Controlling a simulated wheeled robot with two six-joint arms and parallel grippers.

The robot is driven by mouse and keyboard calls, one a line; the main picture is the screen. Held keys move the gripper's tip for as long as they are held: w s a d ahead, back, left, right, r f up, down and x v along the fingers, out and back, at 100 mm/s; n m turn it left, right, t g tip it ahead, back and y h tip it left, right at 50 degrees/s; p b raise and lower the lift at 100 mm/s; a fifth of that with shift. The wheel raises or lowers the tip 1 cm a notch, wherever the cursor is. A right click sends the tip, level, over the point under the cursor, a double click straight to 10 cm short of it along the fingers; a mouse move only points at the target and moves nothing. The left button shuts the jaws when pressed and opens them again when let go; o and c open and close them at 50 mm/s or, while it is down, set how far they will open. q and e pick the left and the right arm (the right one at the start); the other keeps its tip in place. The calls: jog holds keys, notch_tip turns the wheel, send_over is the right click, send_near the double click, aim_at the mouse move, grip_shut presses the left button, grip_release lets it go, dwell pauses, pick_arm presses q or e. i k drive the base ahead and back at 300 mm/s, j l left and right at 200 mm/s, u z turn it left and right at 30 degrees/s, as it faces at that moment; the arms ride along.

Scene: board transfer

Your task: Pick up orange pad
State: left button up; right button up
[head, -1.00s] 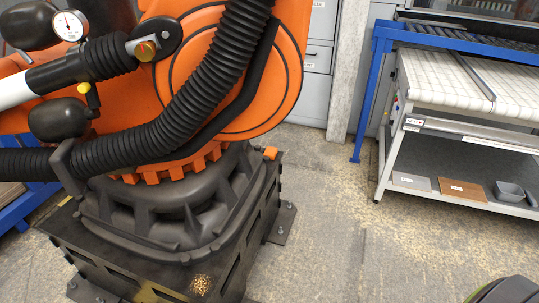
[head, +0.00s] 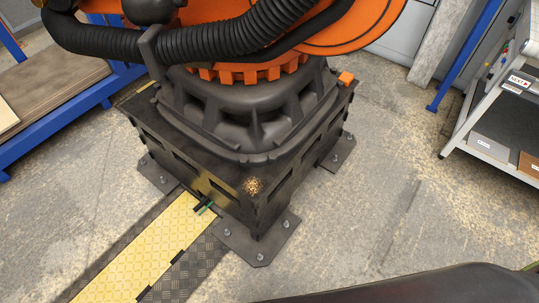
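A small orange block (head: 346,77) sits at the right rear corner of the black machine base (head: 285,200). A small round gold-brown speckled piece (head: 253,186) shows at the base's front, above its near corner. I cannot tell whether either one is the orange pad; no other loose orange pad is plain in view. Neither of my grippers is in view.
A large orange robot arm (head: 355,28) with black ribbed hoses stands on the base. Bolted foot plates (head: 262,243) stick out onto the floor. A yellow cable ramp (head: 145,255) runs to the front left. A shelved bench (head: 490,150) stands right. Floor between is clear.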

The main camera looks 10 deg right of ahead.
aim_at(346, 77)
jog(key=i+l+u, duration=0.1)
jog(key=l, duration=0.25)
jog(key=i+l, duration=0.25)
jog(key=l, duration=0.15)
jog(key=i+l+u, duration=0.15)
jog(key=l, duration=0.2)
